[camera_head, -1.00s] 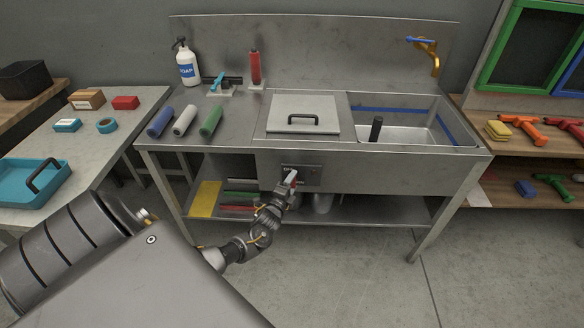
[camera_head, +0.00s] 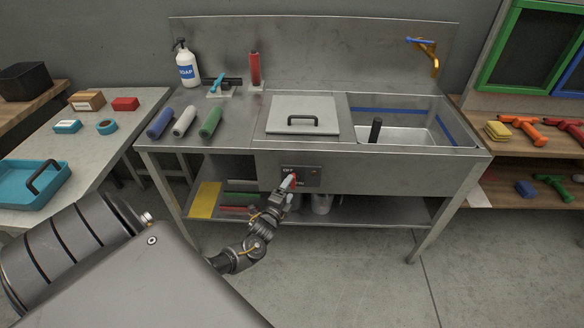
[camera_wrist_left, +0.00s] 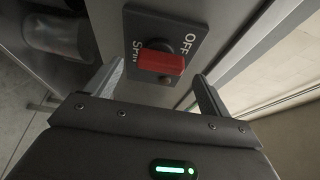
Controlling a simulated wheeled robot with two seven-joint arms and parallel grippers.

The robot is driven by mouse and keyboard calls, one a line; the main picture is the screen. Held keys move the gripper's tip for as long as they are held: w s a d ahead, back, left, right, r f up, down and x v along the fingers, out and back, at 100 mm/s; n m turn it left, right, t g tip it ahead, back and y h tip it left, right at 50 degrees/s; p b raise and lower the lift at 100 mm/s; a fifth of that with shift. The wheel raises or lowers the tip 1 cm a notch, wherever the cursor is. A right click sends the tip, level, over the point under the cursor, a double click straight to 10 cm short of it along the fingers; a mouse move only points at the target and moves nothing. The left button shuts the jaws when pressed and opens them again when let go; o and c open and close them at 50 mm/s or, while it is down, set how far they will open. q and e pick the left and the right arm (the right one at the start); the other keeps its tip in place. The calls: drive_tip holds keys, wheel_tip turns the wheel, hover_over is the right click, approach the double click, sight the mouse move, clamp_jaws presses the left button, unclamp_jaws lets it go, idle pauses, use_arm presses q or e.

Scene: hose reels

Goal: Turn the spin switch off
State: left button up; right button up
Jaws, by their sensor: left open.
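The spin switch is a red knob (camera_wrist_left: 160,62) on a dark plate (camera_wrist_left: 135,22) marked OFF and SPIN in the left wrist view. In the head view the plate (camera_head: 314,175) is on the front of the steel sink unit, below the lid. My left gripper (camera_wrist_left: 158,74) is open, with one finger on each side of the red knob and a gap to each. In the head view the left gripper (camera_head: 286,186) is in front of the plate and covers part of it. I cannot tell which word the knob points at. My right gripper is not in view.
The sink unit (camera_head: 365,172) has a closed lid (camera_head: 303,107) with a black handle and an open basin (camera_head: 400,134). Its lower shelf (camera_head: 370,213) is below my arm. A side table (camera_head: 95,150) stands at the left. The floor in front is clear.

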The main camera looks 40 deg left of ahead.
use_arm(q)
drive_tip(key=v, duration=0.7)
drive_tip(key=shift+s, duration=0.25)
drive_tip(key=s+d+f+n+g+h, duration=0.1)
drive_tip(key=s+f+n+g, duration=0.3)
drive_tip(key=f, duration=0.5)
drive_tip(key=s+d+f+n+g, duration=0.1)
drive_tip(key=s+f+n+g, duration=0.1)
drive_tip(key=s+f, duration=0.6)
drive_tip(key=s+d+f+n+g+h, duration=0.1)
drive_tip(key=s+f+n+g, duration=0.25)
drive_tip(key=f, duration=0.65)
drive_tip(key=s+d+f+n+g+h, duration=0.1)
drive_tip(key=s+d+f+g, duration=0.1)
drive_tip(key=s, duration=0.7)
drive_tip(key=s+d+f+n+g, duration=0.1)
drive_tip(key=s+d+f+g, duration=0.1)
drive_tip(key=s+d+f, duration=0.3)
drive_tip(key=s+d+f+n+g+h, duration=0.1)
drive_tip(key=s+d+f+g, duration=0.2)
drive_tip(key=s, duration=1)
drive_tip(key=d+f, duration=0.1)
drive_tip(key=d, duration=0.2)
drive_tip(key=shift+h, duration=0.3)
drive_tip(key=shift+d+f, duration=0.1)
